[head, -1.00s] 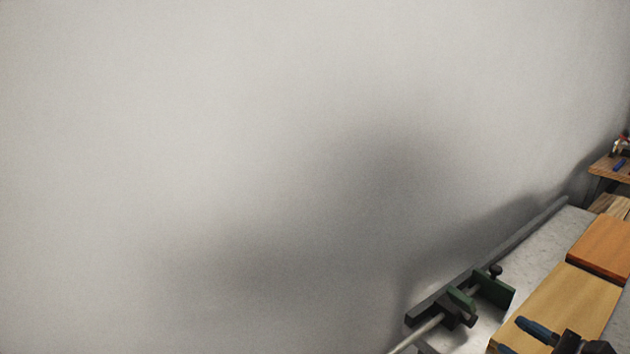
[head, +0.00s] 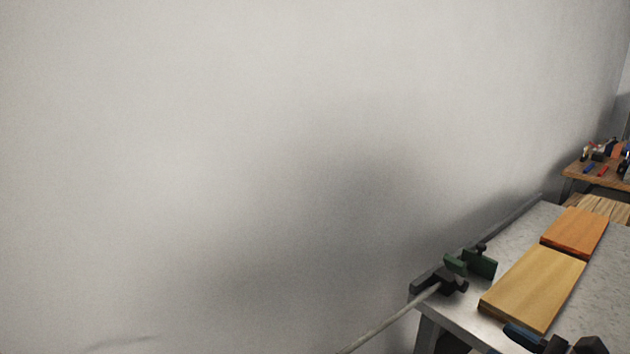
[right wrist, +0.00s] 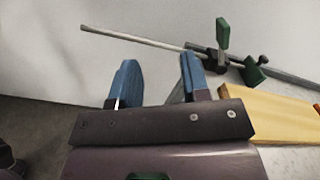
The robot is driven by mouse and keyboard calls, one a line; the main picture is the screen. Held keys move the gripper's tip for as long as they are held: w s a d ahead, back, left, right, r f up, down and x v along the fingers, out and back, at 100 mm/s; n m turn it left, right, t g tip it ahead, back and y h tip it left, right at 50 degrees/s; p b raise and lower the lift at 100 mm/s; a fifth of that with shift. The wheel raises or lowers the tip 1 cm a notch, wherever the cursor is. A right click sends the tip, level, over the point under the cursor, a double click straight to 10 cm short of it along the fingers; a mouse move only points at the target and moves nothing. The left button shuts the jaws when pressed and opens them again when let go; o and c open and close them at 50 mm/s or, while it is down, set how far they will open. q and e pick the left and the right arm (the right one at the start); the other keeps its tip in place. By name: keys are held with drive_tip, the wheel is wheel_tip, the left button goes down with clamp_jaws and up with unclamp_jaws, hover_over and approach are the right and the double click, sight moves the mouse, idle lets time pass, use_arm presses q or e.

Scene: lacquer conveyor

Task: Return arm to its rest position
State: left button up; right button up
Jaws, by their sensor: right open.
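My right gripper (right wrist: 159,78) shows in the right wrist view with its two blue fingers spread apart and nothing between them. In the head view only a blue finger and dark parts of it show at the bottom right edge, in front of the near end of the light wooden board (head: 535,287). In the right wrist view that board (right wrist: 272,116) is to the right of the fingers. My left gripper is not in view.
A grey table (head: 527,220) bears the light board and an orange-brown board (head: 576,232) behind it. A clamp with green jaws (head: 480,263) and a long rod (head: 385,327) are at its left edge. A wooden shelf with tools (head: 597,174) stands farther back. A bare wall fills the left.

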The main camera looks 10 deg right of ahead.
drive_tip(key=s+d+f+m+h, duration=0.1)
drive_tip(key=f+m+h, duration=0.3)
drive_tip(key=m, duration=0.8)
drive_tip(key=s+d+f+m+g+h+p, duration=0.15)
drive_tip(key=f+m, duration=0.35)
drive_tip(key=m, duration=0.6)
drive_tip(key=s+d+f+m+t+h, duration=0.1)
drive_tip(key=f+m+h, duration=0.3)
drive_tip(key=m, duration=0.8)
use_arm(q)
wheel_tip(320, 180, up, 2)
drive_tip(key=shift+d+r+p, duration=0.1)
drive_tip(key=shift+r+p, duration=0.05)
drive_tip(key=shift+p, duration=0.7)
use_arm(e)
drive_tip(key=s+a+f+m+g+y, duration=0.1)
drive_tip(key=s+a+f+m+g, duration=0.4)
drive_tip(key=s+a+f+m, duration=0.5)
drive_tip(key=shift+s+a+f+m, duration=0.15)
drive_tip(key=shift+a+f+m, duration=0.25)
drive_tip(key=shift+a+f, duration=0.4)
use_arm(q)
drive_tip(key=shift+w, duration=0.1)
use_arm(e)
drive_tip(key=shift+d+f+y, duration=0.15)
drive_tip(key=shift+f+y, duration=0.05)
drive_tip(key=shift+y, duration=0.05)
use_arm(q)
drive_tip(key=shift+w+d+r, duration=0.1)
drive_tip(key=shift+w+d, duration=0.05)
